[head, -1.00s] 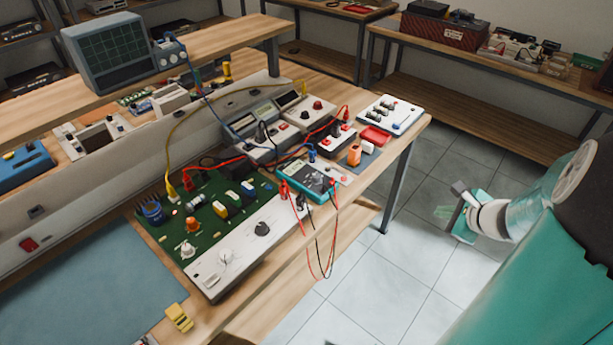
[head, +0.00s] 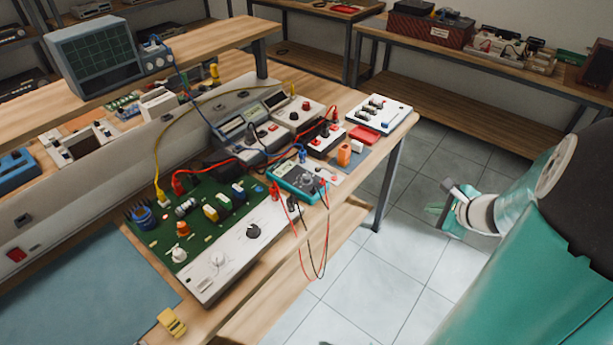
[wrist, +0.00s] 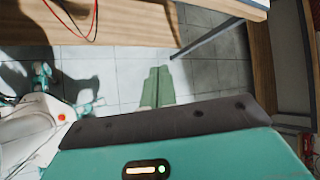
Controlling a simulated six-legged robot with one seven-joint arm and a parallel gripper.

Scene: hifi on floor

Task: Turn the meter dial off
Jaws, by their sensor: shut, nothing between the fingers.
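A teal-edged multimeter (head: 281,186) lies face up on the wooden bench, near its front edge. Its round dial (head: 305,181) shows on the grey face; the pointer's setting is too small to read. Red and black leads run from the meter and hang over the bench edge. My gripper (head: 437,208) is to the right of the bench, over the tiled floor, well apart from the meter. In the wrist view my gripper (wrist: 157,88) shows its green fingers together and empty, above the floor.
A green circuit board (head: 215,222) with a white knobbed panel (head: 232,262) sits left of the meter. Bench instruments (head: 240,128) stand behind it. A red piece (head: 364,135) and a white box (head: 380,112) lie to its right.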

